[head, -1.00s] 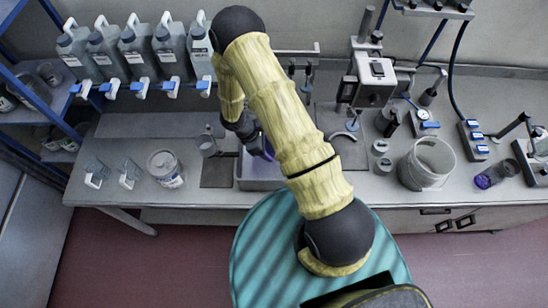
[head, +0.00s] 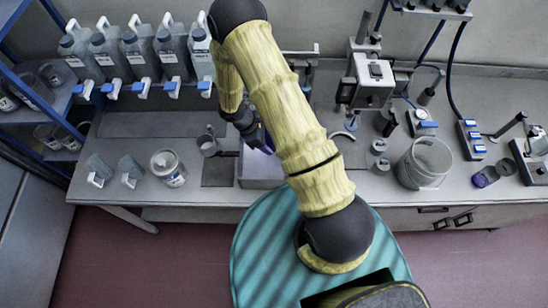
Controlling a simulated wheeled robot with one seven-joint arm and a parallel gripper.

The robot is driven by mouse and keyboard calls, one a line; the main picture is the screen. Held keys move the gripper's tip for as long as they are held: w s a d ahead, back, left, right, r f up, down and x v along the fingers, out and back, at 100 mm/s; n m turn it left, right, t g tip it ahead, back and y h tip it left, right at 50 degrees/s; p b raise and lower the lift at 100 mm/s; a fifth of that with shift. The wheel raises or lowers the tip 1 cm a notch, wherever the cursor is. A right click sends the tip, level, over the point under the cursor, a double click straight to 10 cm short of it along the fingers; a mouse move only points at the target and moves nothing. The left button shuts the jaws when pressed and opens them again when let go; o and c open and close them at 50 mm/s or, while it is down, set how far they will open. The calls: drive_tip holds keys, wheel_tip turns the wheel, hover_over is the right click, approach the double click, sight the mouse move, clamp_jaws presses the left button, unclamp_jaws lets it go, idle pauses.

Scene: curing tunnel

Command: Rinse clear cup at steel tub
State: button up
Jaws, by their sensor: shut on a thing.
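The steel tub (head: 260,182) is a small open box set in the counter, left of the picture's middle and partly behind my arm. My gripper (head: 256,137) is over the tub's back part, pointing down, with its fingertips mostly hidden by the forearm. It is shut on the clear cup (head: 268,144), of which only a thin purple-tinted sliver shows beside the arm. How the cup is tilted, and whether it touches the tub, cannot be told.
Several grey canisters (head: 172,55) line the back left.

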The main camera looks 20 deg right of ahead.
drive_tip(key=shift+r, duration=1.05)
idle(1.8)
drive_tip(key=shift+r, duration=2)
